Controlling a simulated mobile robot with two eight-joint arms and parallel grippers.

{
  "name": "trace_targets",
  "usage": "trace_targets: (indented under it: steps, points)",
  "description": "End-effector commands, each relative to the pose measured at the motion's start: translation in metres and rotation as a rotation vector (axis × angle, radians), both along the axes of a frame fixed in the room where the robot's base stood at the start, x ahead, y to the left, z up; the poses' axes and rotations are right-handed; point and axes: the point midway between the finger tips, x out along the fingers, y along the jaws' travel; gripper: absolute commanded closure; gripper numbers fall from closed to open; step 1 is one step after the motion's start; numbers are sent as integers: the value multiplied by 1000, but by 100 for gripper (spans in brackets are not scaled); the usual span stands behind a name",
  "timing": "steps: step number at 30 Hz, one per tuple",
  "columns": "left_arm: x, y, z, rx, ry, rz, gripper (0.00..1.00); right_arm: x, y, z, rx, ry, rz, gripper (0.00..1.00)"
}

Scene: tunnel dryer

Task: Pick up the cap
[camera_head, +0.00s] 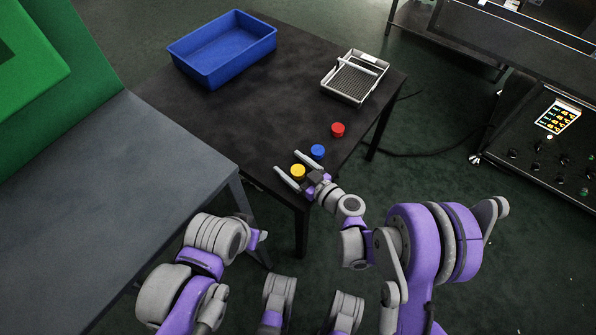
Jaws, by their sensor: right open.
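Three round caps stand in a slanting row on the black table (215,120). The yellow cap (298,171) is nearest, the blue cap (317,151) is in the middle and the red cap (337,129) is farthest. My right gripper (291,165) is open at the table's near edge. Its two fingers lie on either side of the yellow cap, and I cannot tell whether they touch it. My left arm is at the lower left, and its gripper's fingers do not show.
A blue bin (222,60) stands at the back left of the black table. A grey tray with a wire rack (354,78) sits at the back right. A grey bench (110,190) adjoins on the left. A control panel (557,117) is at right. The table's middle is clear.

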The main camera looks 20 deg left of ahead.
Motion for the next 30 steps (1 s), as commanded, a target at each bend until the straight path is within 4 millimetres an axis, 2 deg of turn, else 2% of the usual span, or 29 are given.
trace_targets:
  steps: [7, 8, 22, 30]
  points:
    - [0, 0, 0, 0, 0, 0, 50, 2, 4, 0, 0, 0, 0, 13]
    - [0, 0, 0, 0, 0, 0, 50, 2, 4, 0, 0, 0, 0, 17]
    - [0, 0, 0, 0, 0, 0, 50, 2, 4, 0, 0, 0, 0, 100]
    - [0, 0, 1, 0, 0, 0, 50, 2, 4, 1, 0, 0, 0, 100]
